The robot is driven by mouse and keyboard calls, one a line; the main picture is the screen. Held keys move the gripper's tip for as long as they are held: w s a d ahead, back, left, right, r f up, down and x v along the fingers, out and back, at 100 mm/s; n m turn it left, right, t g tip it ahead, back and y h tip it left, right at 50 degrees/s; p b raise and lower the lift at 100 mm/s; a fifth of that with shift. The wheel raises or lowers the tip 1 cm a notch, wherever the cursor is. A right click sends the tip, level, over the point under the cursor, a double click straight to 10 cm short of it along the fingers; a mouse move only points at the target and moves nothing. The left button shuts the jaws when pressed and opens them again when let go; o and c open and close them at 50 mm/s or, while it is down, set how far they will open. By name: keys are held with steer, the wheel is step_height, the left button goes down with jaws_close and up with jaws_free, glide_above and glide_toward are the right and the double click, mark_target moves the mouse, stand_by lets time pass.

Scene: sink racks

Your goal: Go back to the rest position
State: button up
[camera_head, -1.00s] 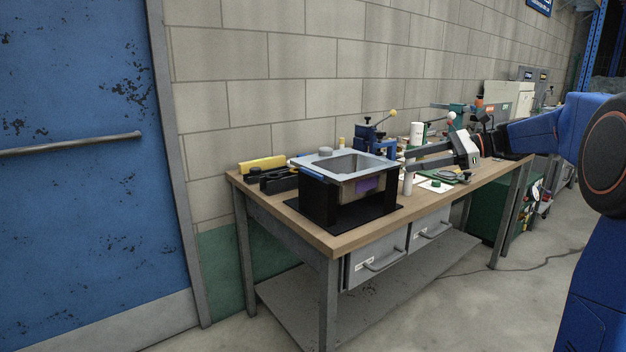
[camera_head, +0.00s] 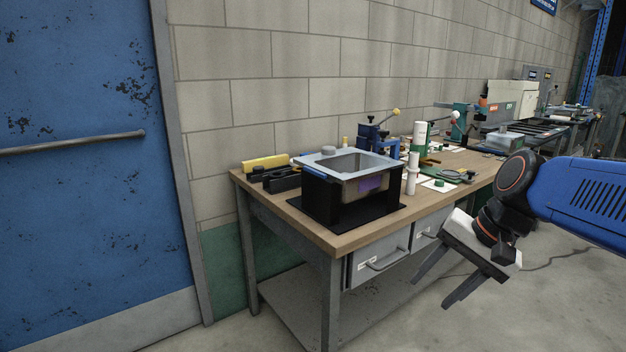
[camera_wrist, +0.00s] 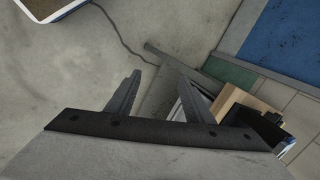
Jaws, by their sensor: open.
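My gripper (camera_head: 445,285) is open and empty. In the head view it hangs in front of the workbench at the right, its two dark fingers pointing down and left, apart from the bench and its drawers. In the wrist view its two fingers (camera_wrist: 152,95) stand spread apart with bare floor and the lower part of the bench beyond them. My blue arm comes in from the right edge of the head view.
The wooden workbench (camera_head: 352,238) carries a metal sink in a black stand (camera_head: 322,200), a blue vise (camera_head: 374,140), white bottles (camera_head: 412,174) and a yellow block (camera_head: 265,162). Grey drawers (camera_head: 377,258) sit below. Open floor (camera_head: 500,325) lies in front. A blue door (camera_head: 70,230) stands left.

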steer(key=s+d+f+n+t+h, duration=0.1)
steer(key=s+d+f+n+h, duration=0.3)
steer(key=s+f+n, duration=0.3)
steer(key=shift+s+d+f+t, duration=0.4)
steer(key=shift+s+d+f, duration=0.3)
steer(key=shift+s, duration=1.25)
steer(key=shift+a, duration=0.1)
